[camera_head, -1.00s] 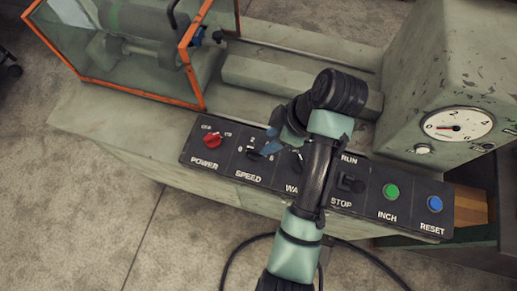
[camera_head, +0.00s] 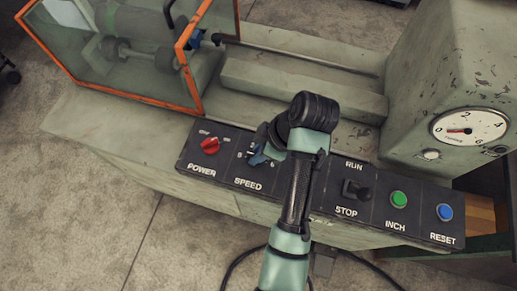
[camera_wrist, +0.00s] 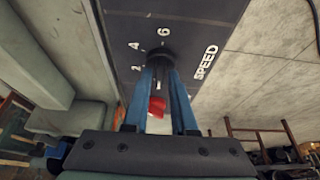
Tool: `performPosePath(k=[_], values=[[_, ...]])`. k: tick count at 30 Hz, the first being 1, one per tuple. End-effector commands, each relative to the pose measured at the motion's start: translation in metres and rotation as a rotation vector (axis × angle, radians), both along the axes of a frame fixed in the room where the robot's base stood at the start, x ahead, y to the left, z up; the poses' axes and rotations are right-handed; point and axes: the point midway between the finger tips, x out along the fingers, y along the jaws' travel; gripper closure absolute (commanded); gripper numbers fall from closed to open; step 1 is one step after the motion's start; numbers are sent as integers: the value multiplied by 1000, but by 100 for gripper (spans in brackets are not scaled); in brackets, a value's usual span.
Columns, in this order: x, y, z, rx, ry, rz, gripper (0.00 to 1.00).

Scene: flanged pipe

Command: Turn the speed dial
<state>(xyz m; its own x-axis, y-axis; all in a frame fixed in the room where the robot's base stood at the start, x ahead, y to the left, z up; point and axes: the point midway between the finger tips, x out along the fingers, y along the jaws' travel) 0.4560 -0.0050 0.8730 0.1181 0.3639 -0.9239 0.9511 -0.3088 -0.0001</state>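The black speed dial (camera_wrist: 160,58) sits on the dark control panel, with the numbers 2, 4 and 6 and the word SPEED around it in the wrist view. A white mark on it faces the bottom of that view. My gripper (camera_wrist: 160,72) has its two blue fingers pointing at the dial, one on each side of its grip, with a gap between them. Whether they press on it I cannot tell. In the head view my gripper (camera_head: 258,158) is over the dial and mostly hides it.
The red power knob (camera_head: 210,145) is just left of the dial; it also shows between my fingers in the wrist view (camera_wrist: 157,106). To the right are the run/stop lever (camera_head: 357,190), the green inch button (camera_head: 398,199) and the blue reset button (camera_head: 444,212). A gauge (camera_head: 468,126) stands behind.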

Motion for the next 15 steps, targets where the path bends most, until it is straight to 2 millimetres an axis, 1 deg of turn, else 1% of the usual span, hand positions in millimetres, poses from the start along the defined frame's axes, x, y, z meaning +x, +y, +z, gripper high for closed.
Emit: performPosePath(k=[1, 3, 4, 15], values=[[0, 0, 0, 0, 0, 0, 86], [0, 0, 0, 0, 0, 0, 98], [0, 0, 0, 0, 0, 0, 100], [0, 0, 1, 0, 1, -7, 100]])
